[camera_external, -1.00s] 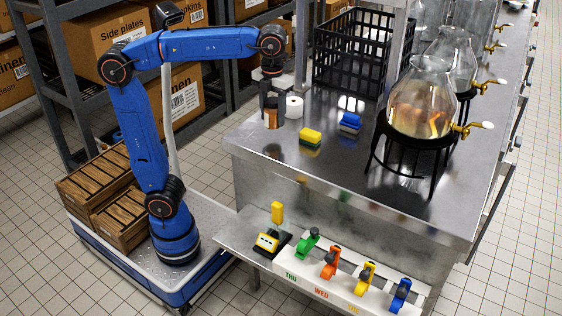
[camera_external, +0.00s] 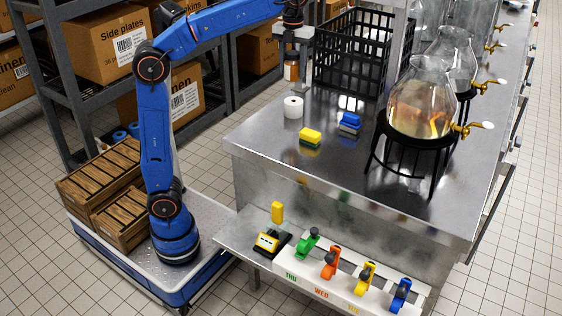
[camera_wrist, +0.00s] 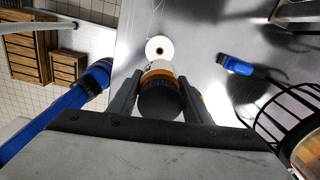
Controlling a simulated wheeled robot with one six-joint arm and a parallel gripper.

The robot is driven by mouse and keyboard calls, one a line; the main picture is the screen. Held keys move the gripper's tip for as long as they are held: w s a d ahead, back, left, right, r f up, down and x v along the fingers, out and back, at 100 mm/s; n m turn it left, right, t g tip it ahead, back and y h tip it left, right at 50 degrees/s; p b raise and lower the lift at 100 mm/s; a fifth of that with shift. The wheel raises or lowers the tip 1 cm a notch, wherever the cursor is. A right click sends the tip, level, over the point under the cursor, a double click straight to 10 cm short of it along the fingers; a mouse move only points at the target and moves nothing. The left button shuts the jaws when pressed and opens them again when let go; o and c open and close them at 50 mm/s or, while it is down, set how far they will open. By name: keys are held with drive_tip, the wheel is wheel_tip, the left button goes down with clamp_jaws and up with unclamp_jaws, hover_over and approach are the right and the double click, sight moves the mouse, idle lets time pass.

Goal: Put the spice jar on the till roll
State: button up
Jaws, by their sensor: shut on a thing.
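The spice jar (camera_external: 291,71), amber with a pale label, is held off the counter between the fingers of my gripper (camera_external: 292,66). In the wrist view the jar's dark round lid (camera_wrist: 160,102) faces the camera, with a finger on each side. The till roll (camera_external: 293,107), a white cylinder with a hole in its top, stands upright on the steel counter. In the wrist view the roll (camera_wrist: 153,43) shows just beyond the jar, with a clear gap in height in the external view.
A black wire basket (camera_external: 350,62) stands behind, and a glass dispenser on a black stand (camera_external: 420,110) at the right. The counter around the roll is mostly clear.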

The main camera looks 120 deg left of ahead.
sight(294, 57)
drive_tip(key=shift+s+a+r, duration=0.15)
drive_tip(key=shift+a, duration=0.35)
drive_tip(key=shift+s+a+r, duration=0.1)
drive_tip(key=shift+s+a, duration=0.05)
drive_tip(key=shift+a, duration=0.3)
drive_tip(key=shift+a+f, duration=0.1)
drive_tip(key=shift+f, duration=0.25)
wheel_tip(294, 57, down, 9)
drive_tip(key=shift+f, duration=0.1)
drive_tip(key=shift+f, duration=0.1)
drive_tip(key=o, duration=1.2)
wheel_tip(294, 57, up, 12)
drive_tip(key=shift+r, duration=0.15)
